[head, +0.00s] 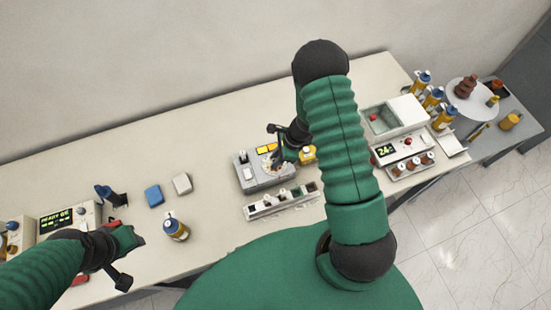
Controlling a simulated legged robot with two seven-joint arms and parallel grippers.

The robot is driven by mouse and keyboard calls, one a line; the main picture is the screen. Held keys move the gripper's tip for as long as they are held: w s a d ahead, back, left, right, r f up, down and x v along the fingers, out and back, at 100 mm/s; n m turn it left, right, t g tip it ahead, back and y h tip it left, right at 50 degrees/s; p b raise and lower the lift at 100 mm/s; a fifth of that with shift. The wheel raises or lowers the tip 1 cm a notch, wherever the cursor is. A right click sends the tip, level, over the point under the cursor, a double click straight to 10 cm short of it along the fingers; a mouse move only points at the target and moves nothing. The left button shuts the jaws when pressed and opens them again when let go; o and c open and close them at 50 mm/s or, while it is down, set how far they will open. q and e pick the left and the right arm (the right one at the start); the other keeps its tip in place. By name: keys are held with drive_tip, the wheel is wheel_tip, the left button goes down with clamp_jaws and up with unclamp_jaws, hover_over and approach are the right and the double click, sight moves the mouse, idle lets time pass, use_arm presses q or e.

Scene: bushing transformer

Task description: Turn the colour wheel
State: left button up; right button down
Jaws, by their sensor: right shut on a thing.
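A grey box-shaped device (262,180) stands on the table right of the middle, with a dark switch and yellow parts on top. My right gripper (279,161) is down at the top of this device. It is shut on a small part there, which appears to be the colour wheel; the jaws and arm mostly hide it, so its colours cannot be read. My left gripper (128,258) is over the table's front left, away from the device. Its jaws are too unclear to tell whether they are open.
A strip with several sockets (281,201) lies in front of the device. A blue block (153,195), a pale block (182,184) and a bottle (175,228) stand left of it. A white machine (402,147) and several bottles are at right. The table's back left is clear.

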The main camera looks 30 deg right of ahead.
drive_tip(key=n, duration=0.2)
drive_tip(key=n+g, duration=0.1)
drive_tip(key=shift+w+d+n+b, duration=0.2)
drive_tip(key=shift+w+n+b, duration=0.1)
drive_tip(key=shift+n+b, duration=0.1)
drive_tip(key=n+g+b, duration=0.1)
drive_tip(key=n+g, duration=0.1)
drive_tip(key=n, duration=0.2)
drive_tip(key=shift+w+r+b, duration=0.1)
drive_tip(key=shift+b, duration=0.25)
drive_tip(key=c, duration=1.5)
unclamp_jaws()
drive_tip(key=shift+o, duration=1.2)
drive_tip(key=shift+n, duration=0.3)
